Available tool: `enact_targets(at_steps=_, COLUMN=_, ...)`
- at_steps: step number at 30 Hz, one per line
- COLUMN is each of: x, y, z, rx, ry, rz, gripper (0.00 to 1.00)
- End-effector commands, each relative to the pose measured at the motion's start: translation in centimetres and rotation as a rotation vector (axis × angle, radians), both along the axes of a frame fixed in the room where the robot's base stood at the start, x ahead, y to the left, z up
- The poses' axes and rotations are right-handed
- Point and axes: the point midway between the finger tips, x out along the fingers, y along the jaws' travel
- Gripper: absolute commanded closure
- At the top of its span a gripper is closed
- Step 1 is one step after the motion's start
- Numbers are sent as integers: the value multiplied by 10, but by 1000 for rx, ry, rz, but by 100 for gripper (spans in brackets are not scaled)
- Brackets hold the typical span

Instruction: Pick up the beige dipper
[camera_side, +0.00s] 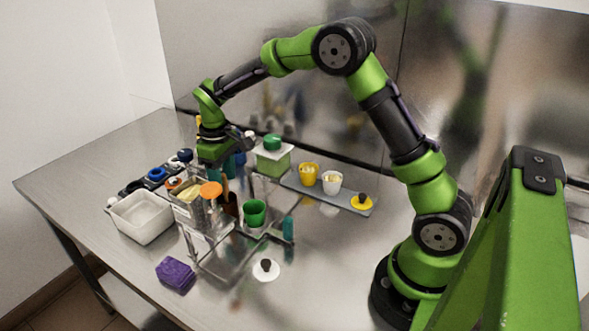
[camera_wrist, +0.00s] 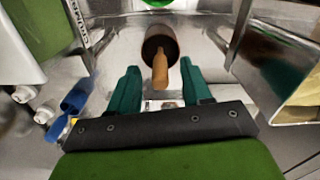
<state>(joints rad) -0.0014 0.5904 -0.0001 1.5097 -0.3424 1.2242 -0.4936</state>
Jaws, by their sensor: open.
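In the wrist view, a tan handle (camera_wrist: 160,72) stands out of a dark brown cylinder (camera_wrist: 153,38); it looks like the beige dipper, but I cannot make out its lower end. In the side view the brown cylinder (camera_side: 229,206) stands among the racks, with the handle just below my gripper. My gripper (camera_wrist: 160,66) is open, its two teal fingers apart on either side of the handle, with nothing held. In the side view my gripper (camera_side: 222,168) points down over the crowded racks, and its fingertips are partly hidden.
An orange lid (camera_side: 211,189) and a green cup (camera_side: 254,213) stand close by. A green-lidded container (camera_side: 272,160) is behind. A white bin (camera_side: 140,219), a purple sponge (camera_side: 175,273) and a white lid (camera_side: 266,275) lie nearer the front. A metal container (camera_wrist: 300,85) is at right.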

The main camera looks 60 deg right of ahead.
Motion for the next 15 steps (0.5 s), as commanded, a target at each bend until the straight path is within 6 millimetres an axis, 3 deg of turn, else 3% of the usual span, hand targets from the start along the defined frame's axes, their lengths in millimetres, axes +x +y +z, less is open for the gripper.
enact_targets(at_steps=4, x=0, y=0, z=-17, rx=1, ry=1, rz=0, gripper=51)
enact_targets(at_steps=12, x=0, y=0, z=-20, rx=0, ry=-1, rz=0, gripper=51)
enact_targets(at_steps=15, x=0, y=0, z=-20, rx=0, ry=-1, rz=1, gripper=65)
